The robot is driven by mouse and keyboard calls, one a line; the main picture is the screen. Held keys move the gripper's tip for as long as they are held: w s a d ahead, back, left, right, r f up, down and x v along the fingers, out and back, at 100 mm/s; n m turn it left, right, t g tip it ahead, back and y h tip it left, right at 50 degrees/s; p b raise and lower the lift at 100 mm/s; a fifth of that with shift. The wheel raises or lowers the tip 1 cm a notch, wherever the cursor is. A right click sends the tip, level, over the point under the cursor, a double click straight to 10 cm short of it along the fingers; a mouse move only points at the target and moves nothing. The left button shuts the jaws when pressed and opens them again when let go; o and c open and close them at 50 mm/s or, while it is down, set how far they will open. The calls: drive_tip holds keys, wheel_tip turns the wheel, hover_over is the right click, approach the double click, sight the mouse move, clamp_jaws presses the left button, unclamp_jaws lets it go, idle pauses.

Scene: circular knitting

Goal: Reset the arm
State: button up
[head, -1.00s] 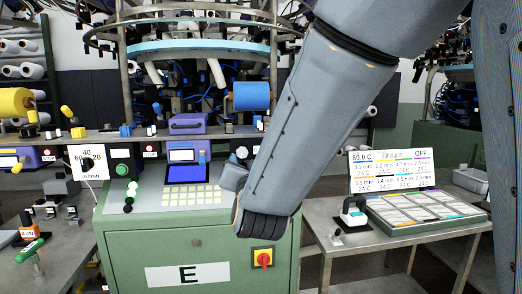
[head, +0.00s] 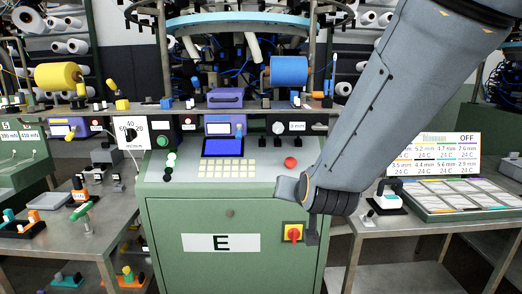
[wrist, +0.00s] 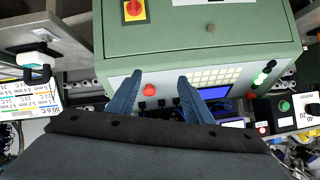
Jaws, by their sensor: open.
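My gripper (wrist: 160,76) is open and empty in the wrist view, with its two blue-grey fingers spread apart. The fingers appear over the control panel of the green machine cabinet (wrist: 190,30). A red button (wrist: 149,90) shows between them. In the head view my arm reaches down from the upper right, and its end is in front of the right side of the cabinet marked E (head: 165,215). The fingers cannot be made out clearly there. The red button (head: 290,162) lies just above the arm's end.
A red-and-yellow switch (head: 293,233) is on the cabinet front, just below my wrist. A metal table (head: 400,222) with a sample tray (head: 470,198) and display (head: 435,153) stands at the right. A left table (head: 80,240) holds small tools. Yarn machinery stands behind.

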drive_tip(key=s+d+f+g, duration=0.3)
drive_tip(key=s+f, duration=0.1)
drive_tip(key=s, duration=0.3)
drive_tip(key=s+d+f+n+g, duration=0.1)
drive_tip(key=s+d+f+g, duration=0.2)
drive_tip(key=s, duration=0.3)
drive_tip(key=s+d+f+n+g+h, duration=0.1)
drive_tip(key=s+d+f+g, duration=0.3)
drive_tip(key=s, duration=0.3)
drive_tip(key=shift+s+f+g, duration=0.3)
drive_tip(key=shift+f+g, duration=0.05)
drive_tip(key=shift+g, duration=0.25)
idle(2.0)
